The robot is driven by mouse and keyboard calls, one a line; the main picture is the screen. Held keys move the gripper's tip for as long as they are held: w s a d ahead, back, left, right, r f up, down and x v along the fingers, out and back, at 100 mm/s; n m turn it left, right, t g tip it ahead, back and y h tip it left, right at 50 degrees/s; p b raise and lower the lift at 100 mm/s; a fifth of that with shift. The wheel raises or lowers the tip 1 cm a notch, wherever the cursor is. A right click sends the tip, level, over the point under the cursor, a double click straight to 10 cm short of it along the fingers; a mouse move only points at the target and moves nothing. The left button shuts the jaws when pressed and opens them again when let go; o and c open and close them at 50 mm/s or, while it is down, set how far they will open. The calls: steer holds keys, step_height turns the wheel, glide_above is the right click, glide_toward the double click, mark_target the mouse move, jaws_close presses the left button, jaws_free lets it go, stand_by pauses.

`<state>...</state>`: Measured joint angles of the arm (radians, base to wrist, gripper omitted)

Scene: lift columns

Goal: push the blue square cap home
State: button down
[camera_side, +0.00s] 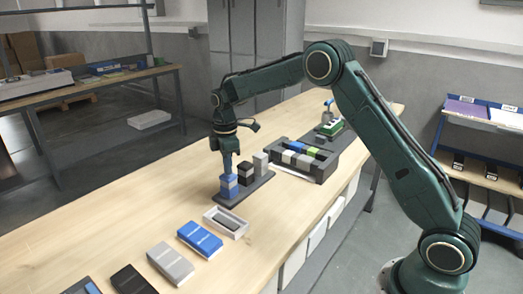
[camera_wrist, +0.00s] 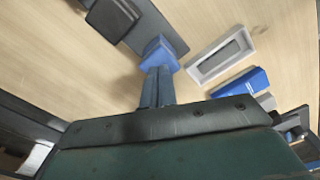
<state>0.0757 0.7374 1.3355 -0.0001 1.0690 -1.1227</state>
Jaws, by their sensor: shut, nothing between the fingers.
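The blue square cap (camera_side: 229,181) is on the blue column at the near end of a dark base plate (camera_side: 236,198). In the wrist view the cap (camera_wrist: 158,49) shows just past my fingertips. My gripper (camera_side: 228,172) is shut and empty, pointing straight down over the cap. Its fingertips (camera_wrist: 158,70) look to be at or touching the cap's top; I cannot tell whether any gap is left. A lighter band shows below the cap on the column. A black column (camera_side: 245,174) and a grey column (camera_side: 261,163) stand beside it on the plate.
A white open tray (camera_side: 238,215) lies just in front of the plate, with a blue box (camera_side: 200,238), grey box (camera_side: 170,263) and black box (camera_side: 131,281) nearer. A dark tray (camera_side: 322,173) of coloured blocks stands behind right. The table left of the plate is clear.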

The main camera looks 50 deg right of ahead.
steer(key=shift+r, duration=0.15)
step_height(320, 180, up, 8)
stand_by(1.1)
steer(key=shift+r, duration=0.15)
